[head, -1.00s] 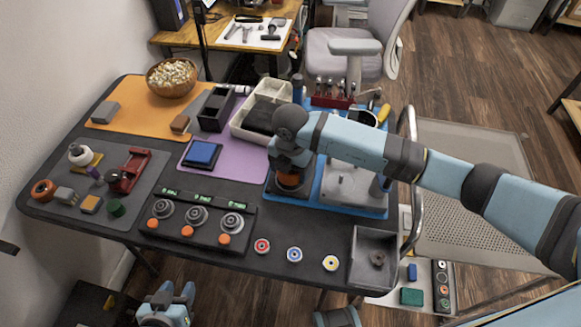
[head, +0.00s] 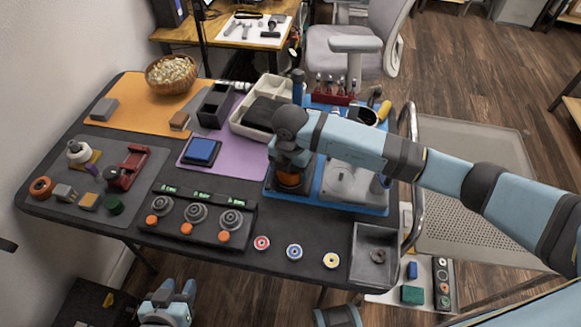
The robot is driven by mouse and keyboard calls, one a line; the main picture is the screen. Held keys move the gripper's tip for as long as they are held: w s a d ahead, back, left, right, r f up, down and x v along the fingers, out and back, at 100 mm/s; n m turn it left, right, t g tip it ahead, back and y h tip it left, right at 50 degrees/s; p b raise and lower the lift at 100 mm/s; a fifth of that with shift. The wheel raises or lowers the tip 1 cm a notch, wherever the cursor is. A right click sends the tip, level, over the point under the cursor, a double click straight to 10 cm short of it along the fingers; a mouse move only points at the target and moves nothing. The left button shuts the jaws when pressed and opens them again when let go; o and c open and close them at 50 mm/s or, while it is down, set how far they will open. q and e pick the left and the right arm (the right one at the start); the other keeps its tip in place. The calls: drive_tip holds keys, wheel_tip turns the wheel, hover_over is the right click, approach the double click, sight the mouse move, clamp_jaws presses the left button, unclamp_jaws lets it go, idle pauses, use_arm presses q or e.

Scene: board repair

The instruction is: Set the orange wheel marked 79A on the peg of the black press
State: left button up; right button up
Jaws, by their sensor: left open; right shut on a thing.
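My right gripper (head: 290,168) points down over the left part of the blue tray (head: 372,210) and is shut on an orange wheel (head: 288,181). The wheel shows only as a partly covered orange band under the fingers. The marking 79A cannot be read. The black press at that spot is mostly hidden by my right gripper and arm, so I cannot tell whether the wheel touches its peg. My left gripper (head: 176,290) is open and empty, low in front of the table's near edge.
A grey press (head: 345,182) stands right of my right gripper. A black fixture (head: 198,215) with several dials and orange knobs lies to the left. Red, blue and yellow-centred wheels (head: 294,252) lie near the front edge, beside a grey bin (head: 374,256).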

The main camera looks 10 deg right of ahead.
idle(0.3)
drive_tip(key=shift+f, duration=0.15)
idle(0.4)
drive_tip(key=o, duration=1)
drive_tip(key=shift+r+p, duration=1.1)
drive_tip(key=shift+r, duration=0.25)
drive_tip(key=shift+r+p, duration=1.6)
drive_tip(key=shift+r, duration=0.6)
drive_tip(key=shift+f, duration=0.1)
